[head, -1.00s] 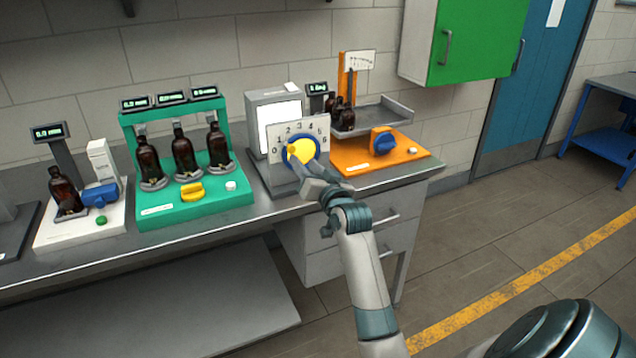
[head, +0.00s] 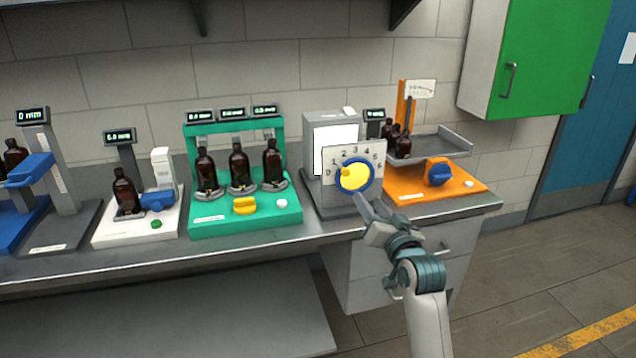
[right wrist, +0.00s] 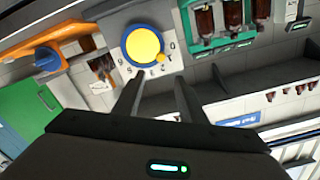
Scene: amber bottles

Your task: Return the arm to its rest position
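My right gripper (head: 366,207) is in front of the grey machine (head: 330,202) with the numbered dial plate. Its yellow knob (head: 354,177) with a blue ring is just beyond the fingertips. In the right wrist view, the two fingers (right wrist: 158,90) stand apart with nothing between them, and the yellow knob (right wrist: 142,44) shows past them, clear of the fingers. My right arm reaches in from the lower right of the head view. My left gripper is not in view.
A grey bench (head: 150,258) carries a green stand (head: 225,218) with brown bottles, a white scale (head: 110,232), a blue station (head: 28,172) and an orange station (head: 405,190) with a tray of bottles. A green cabinet (head: 540,50) hangs at the right. Floor space is free at lower right.

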